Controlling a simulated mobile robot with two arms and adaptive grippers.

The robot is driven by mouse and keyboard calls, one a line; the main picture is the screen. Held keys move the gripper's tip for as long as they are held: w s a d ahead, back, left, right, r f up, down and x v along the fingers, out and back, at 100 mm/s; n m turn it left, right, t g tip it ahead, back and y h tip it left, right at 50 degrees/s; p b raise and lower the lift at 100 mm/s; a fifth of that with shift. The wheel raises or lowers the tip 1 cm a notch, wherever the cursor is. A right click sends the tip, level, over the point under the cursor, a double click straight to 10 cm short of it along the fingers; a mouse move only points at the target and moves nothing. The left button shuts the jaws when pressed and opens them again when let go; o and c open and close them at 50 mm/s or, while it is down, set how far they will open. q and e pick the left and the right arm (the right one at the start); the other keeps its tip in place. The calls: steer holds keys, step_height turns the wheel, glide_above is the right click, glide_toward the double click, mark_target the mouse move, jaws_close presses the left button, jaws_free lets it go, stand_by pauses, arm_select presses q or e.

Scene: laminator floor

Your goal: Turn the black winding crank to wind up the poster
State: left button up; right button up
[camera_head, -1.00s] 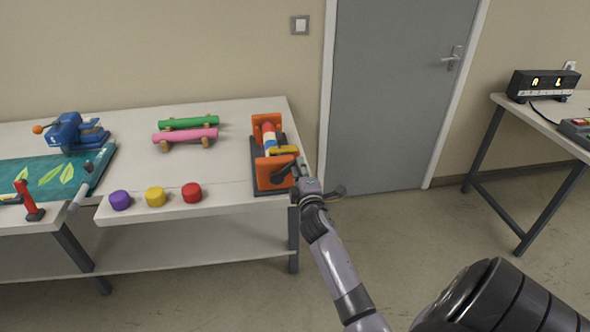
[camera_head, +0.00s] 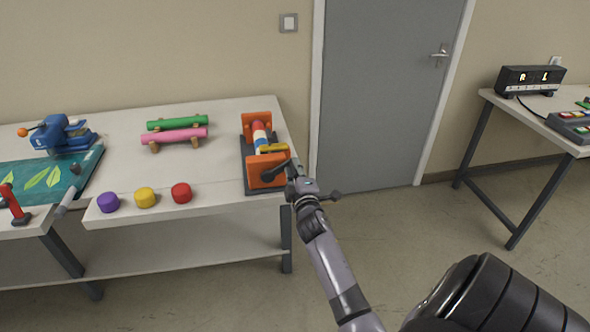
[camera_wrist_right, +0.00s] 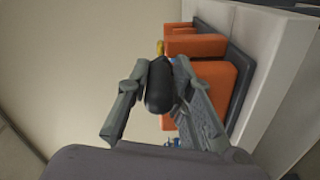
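The orange winder (camera_head: 266,170) stands on a dark base at the right end of the white table. A striped roll (camera_head: 259,137) in red, white and blue lies between its two orange end blocks. The black winding crank (camera_head: 273,172) is on the front block, and its dark grip (camera_wrist_right: 160,88) shows in the right wrist view. My right gripper (camera_head: 296,183) is at the crank; in the right wrist view its fingers (camera_wrist_right: 160,78) close around the grip from both sides. The fingers partly hide the grip. My left gripper is out of view.
A yellow piece (camera_head: 274,147) sits on the winder. Green (camera_head: 177,122) and pink (camera_head: 175,135) rolls lie farther back. A grey door (camera_head: 385,95) is behind; floor right of the table is clear.

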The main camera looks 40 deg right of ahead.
steer(key=o, duration=0.4)
steer(key=shift+o, duration=0.2)
steer(key=shift+s, duration=0.1)
steer(key=v, duration=1.2)
steer(key=shift+d+f, duration=0.1)
